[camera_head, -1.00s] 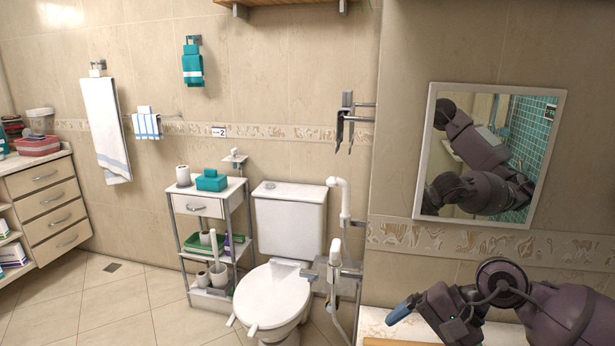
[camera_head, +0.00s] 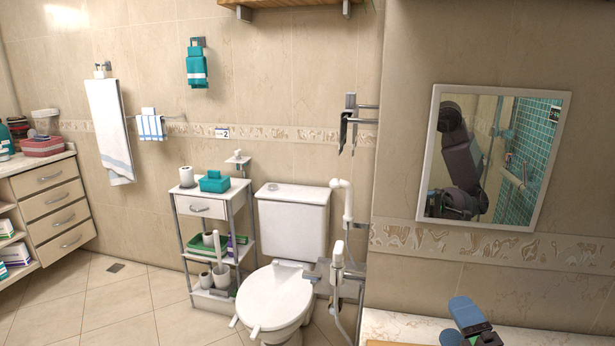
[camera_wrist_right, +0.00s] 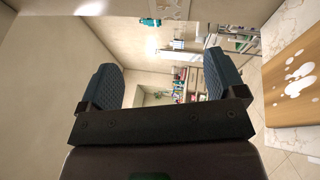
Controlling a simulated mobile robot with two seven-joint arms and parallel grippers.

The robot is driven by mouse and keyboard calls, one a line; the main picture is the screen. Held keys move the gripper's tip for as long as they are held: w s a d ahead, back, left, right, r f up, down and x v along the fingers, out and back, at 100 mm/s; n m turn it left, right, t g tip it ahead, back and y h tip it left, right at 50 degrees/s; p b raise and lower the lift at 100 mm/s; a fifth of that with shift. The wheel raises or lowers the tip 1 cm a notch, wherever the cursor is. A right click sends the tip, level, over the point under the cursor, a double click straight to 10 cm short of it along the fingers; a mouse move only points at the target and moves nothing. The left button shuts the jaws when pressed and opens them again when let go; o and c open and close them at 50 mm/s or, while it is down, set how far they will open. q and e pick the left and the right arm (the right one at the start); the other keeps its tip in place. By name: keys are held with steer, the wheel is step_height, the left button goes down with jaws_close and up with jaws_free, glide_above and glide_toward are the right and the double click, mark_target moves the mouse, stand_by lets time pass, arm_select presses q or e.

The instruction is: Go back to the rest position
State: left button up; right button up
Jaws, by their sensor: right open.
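My right gripper (camera_head: 470,322) shows at the lower right of the head view, above the pale counter, with its blue fingertips visible. In the right wrist view its two blue pads (camera_wrist_right: 164,85) stand wide apart with nothing between them, so it is open and empty. Most of my right arm is below the head view's edge, but part of it is reflected in the wall mirror (camera_head: 492,157). My left gripper is not in either view.
A pale marble counter (camera_head: 400,328) lies under the right gripper. A toilet (camera_head: 275,300) and a small shelf cart (camera_head: 213,206) stand against the wall. A drawer cabinet (camera_head: 55,210) is at the left. The tiled floor (camera_head: 120,305) between is clear.

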steer(key=s+d+f+m+g+h, duration=0.6)
steer(key=s+f+m+g, duration=0.15)
steer(key=f+m, duration=0.45)
steer(key=s+a+f+m+g+y, duration=0.1)
steer(key=s+f+m+g, duration=0.35)
steer(key=s, duration=0.35)
steer(key=s+a+f+m+g+y, duration=0.1)
steer(key=s+f+m+g, duration=0.2)
steer(key=s+m+g, duration=0.35)
steer(key=w+f+n+t+y, duration=0.1)
steer(key=w+f+n+t, duration=0.1)
steer(key=w+f+t, duration=0.4)
steer(key=shift+w+f+n+t, duration=0.15)
steer(key=shift+f+n+t, duration=0.15)
steer(key=shift+f+t, duration=1.85)
